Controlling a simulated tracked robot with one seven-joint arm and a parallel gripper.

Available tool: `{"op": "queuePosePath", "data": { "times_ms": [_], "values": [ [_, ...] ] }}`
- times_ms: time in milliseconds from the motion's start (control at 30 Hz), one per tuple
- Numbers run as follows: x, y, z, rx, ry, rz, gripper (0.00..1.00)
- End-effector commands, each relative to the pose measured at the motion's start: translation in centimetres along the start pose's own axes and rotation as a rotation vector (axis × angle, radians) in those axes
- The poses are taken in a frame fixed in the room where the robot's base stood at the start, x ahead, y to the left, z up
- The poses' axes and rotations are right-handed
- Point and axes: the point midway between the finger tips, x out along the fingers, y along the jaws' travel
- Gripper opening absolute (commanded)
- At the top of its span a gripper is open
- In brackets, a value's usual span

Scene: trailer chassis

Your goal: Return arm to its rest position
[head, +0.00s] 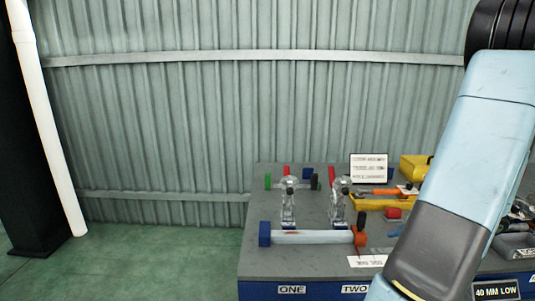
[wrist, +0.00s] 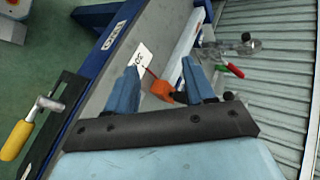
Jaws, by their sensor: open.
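My arm (head: 460,190) shows large at the right of the head view, in front of the right part of the bench; my gripper is outside that view. In the wrist view my gripper (wrist: 158,92) is open, its two blue fingers apart. An orange clamp-like part (wrist: 163,91) shows between and beyond the fingers. I see no object held by them. The same orange part (head: 360,237) sits at the right end of a pale bar (head: 312,238) with a blue block (head: 265,234) at its left end, on the grey bench.
The bench (head: 260,200) also bears two clear metallic fixtures (head: 288,203), a printed sign (head: 369,168) and a yellow tray (head: 380,203) of tools. A tool with a yellow handle (wrist: 15,140) shows at the left of the wrist view. Green floor (head: 160,255) left of the bench is clear.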

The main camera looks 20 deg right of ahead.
Motion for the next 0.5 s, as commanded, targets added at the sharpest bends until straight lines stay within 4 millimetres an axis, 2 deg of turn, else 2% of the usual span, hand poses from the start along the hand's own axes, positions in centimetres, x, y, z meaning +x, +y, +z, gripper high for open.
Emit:
{"op": "queuePosePath", "data": {
  "times_ms": [33,200,500],
  "values": [
    [0.6,-1.8,0.5,-0.031,-0.031,0.039,0.53],
    [2.4,-6.5,2.4,-0.111,-0.113,0.172,0.53],
    [4.8,-13.6,7.0,-0.272,-0.187,0.398,0.53]
  ]
}}
